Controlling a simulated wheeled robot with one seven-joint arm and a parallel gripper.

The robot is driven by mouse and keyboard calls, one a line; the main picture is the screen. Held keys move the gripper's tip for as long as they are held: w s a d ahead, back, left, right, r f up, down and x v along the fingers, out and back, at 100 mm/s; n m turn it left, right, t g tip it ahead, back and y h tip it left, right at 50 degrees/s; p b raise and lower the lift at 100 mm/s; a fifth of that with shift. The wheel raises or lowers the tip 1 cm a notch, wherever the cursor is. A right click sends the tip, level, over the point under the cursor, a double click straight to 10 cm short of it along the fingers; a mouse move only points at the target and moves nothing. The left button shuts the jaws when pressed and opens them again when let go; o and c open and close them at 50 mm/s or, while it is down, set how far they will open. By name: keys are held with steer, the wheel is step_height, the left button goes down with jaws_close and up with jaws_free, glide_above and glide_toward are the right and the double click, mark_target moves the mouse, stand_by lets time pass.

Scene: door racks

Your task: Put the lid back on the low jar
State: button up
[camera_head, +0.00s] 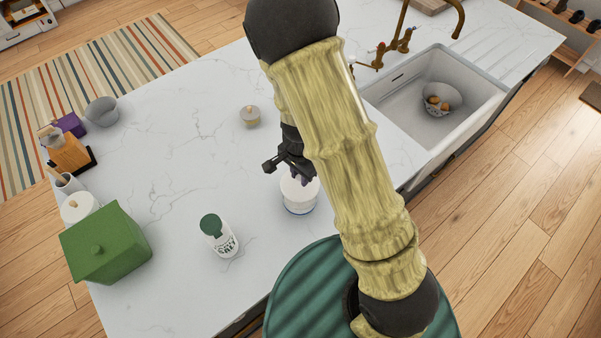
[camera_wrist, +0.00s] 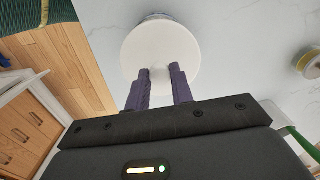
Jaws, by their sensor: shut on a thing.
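The low jar (camera_head: 300,206) is white with a blue line near its base and stands on the marble counter. The round white lid (camera_wrist: 160,38) is at my gripper's fingertips (camera_wrist: 159,72) in the wrist view; the part gripped is hidden by the fingers. In the head view my gripper (camera_head: 300,180) points down from above at the jar, with the lid (camera_head: 289,187) over the jar's top. A sliver of the jar (camera_wrist: 153,17) shows past the lid's far edge in the wrist view. I cannot tell whether the lid touches the rim.
A small pot with a pale lid (camera_head: 250,117) stands behind the jar. A salt shaker (camera_head: 222,240) and a green box (camera_head: 105,245) stand to the left. The sink (camera_head: 400,115) with a bowl in it is at right. The counter (camera_head: 175,165) between is clear.

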steer(key=f+b, duration=0.2)
steer(key=shift+s+a+f, duration=0.1)
steer(key=shift+s+f, duration=0.1)
steer(key=shift+f, duration=0.1)
steer(key=shift+w+f+b, duration=0.15)
steer(key=shift+f+b, duration=0.7)
steer(key=shift+f, duration=0.2)
stand_by(0.4)
steer(key=shift+f, duration=0.15)
stand_by(1.3)
steer(key=o, duration=1.5)
